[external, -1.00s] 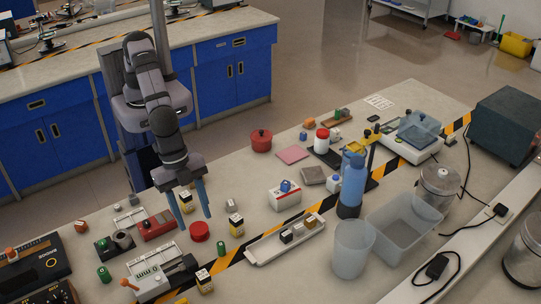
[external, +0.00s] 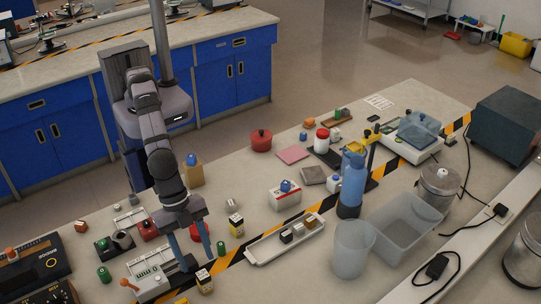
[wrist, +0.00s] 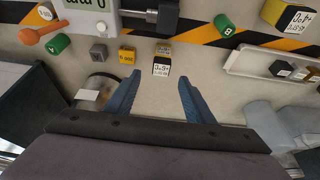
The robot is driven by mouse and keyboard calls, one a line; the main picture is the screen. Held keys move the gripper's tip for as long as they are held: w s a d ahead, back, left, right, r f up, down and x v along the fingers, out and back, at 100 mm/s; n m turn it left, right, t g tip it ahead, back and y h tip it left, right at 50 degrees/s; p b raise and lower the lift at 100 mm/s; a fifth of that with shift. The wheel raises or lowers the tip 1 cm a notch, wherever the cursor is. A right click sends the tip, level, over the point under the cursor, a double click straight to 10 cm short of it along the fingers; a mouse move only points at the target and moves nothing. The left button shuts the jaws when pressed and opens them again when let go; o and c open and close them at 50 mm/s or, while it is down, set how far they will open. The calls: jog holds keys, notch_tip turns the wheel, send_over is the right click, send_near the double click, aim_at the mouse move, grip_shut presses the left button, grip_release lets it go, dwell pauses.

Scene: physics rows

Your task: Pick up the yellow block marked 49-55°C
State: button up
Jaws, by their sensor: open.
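A small yellow block (external: 204,283) with a white and black label stands near the front table edge, just right of the balance. It appears in the wrist view as a labelled block (wrist: 161,67), ahead of and between the fingertips; its print is too small to read surely. Another yellow labelled block (external: 236,226) stands farther back; in the wrist view it is the larger block (wrist: 288,14) at top right. A third small yellow block (wrist: 129,53) lies left of the fingers. My gripper (external: 195,264) is open and empty, pointing down above the table; its fingers (wrist: 157,88) are spread apart.
The balance (external: 147,281) stands close left of my gripper. A red button-like object (external: 199,232) is behind the fingers. A green cylinder (external: 221,249) and a white tray (external: 262,258) with small blocks lie to the right. A tall blue bottle (external: 352,185) stands farther right.

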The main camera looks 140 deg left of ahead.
aim_at(202, 274)
jog(key=shift+f, duration=0.1)
jog(key=shift+p+x, duration=1.3)
jog(key=shift+x, duration=1.15)
jog(key=shift+s+f, duration=0.1)
jog(key=shift+s, duration=0.05)
grip_shut()
